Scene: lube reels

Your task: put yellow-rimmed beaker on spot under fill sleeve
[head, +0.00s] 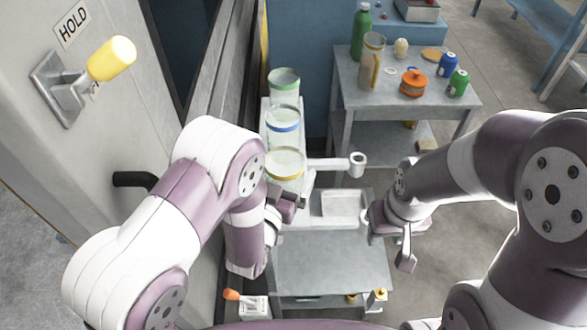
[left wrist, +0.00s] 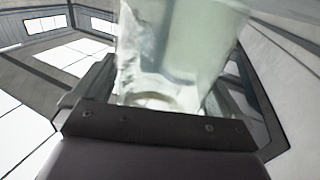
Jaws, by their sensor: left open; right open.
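The yellow-rimmed beaker (head: 285,165) is clear and stands upright at the near end of a narrow grey ledge. My left gripper (head: 287,205) is open just below and in front of it, partly hiding the beaker's lower part. In the left wrist view a clear beaker (left wrist: 178,50) rises close beyond the jaws (left wrist: 160,110); its rim is out of frame and contact is unclear. The fill sleeve (head: 357,160) is a white ring on a short horizontal arm, right of the beaker. A pale shallow tray (head: 340,222) lies below it. My right gripper (head: 390,238) is open and empty.
A blue-rimmed beaker (head: 283,124) and a green-rimmed beaker (head: 284,82) stand behind on the ledge. A grey bench (head: 325,265) lies below. A wall closes off the left.

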